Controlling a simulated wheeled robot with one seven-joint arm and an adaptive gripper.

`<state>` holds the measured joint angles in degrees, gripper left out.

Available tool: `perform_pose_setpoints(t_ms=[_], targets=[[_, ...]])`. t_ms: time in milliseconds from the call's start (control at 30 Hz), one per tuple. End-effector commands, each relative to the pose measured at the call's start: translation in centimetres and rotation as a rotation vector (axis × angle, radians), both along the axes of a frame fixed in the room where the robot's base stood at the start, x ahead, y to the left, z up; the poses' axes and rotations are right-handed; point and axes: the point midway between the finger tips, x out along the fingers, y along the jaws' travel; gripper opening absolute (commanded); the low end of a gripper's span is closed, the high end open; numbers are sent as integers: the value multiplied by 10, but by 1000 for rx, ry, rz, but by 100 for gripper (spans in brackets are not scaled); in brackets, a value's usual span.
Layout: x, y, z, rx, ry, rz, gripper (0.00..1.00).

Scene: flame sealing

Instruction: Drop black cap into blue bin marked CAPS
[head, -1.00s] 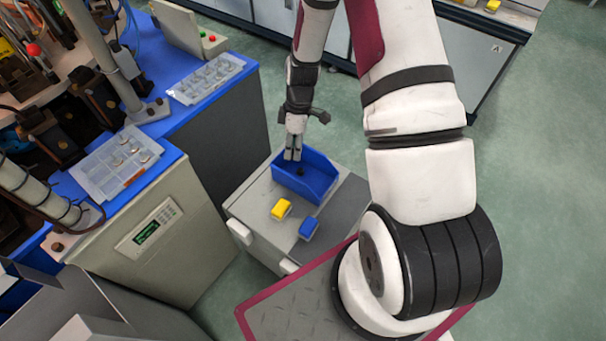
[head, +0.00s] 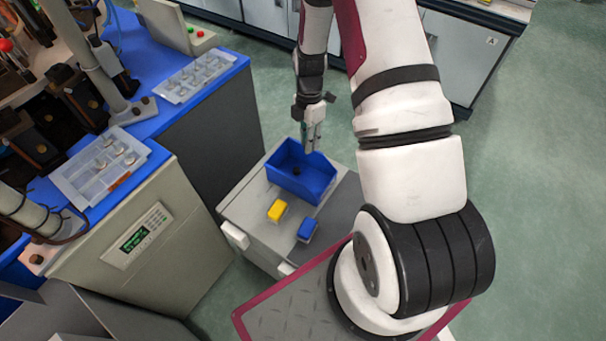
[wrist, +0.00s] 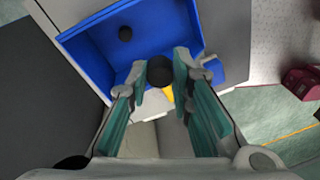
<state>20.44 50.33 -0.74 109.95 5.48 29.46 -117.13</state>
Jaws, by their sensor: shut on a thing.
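The blue bin (head: 325,186) stands open on the grey top of a low cabinet, and fills the upper part of the wrist view (wrist: 85,48). No marking on it can be read. A round black cap (wrist: 160,70) is between the fingertips of my gripper (wrist: 161,72), which is shut on it. In the head view my gripper (head: 311,148) points down at the bin's back right edge; the held cap cannot be made out there. Another dark round piece (wrist: 125,33) lies on the bin floor, and shows in the head view too (head: 296,170).
A yellow block (head: 277,210) and a small blue block (head: 307,230) sit on the cabinet top (head: 252,212) in front of the bin. To the left, a blue-topped bench holds two clear compartment trays (head: 100,165) (head: 195,75). Green floor lies open to the right.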

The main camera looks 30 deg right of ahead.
Motion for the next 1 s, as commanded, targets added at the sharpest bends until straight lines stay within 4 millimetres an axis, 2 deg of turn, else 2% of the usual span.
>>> perform_pose_setpoints(t_ms=[33,200,467,500,600,1000], targets=[[1,0,-9,0,1,0,8],[0,0,-20,0,0,-1,8],[0,0,-21,0,-1,-1,8],[0,0,-21,0,-1,-1,23],[0,0,-21,0,-1,-1,44],[2,-1,-15,-1,-3,-2,44]])
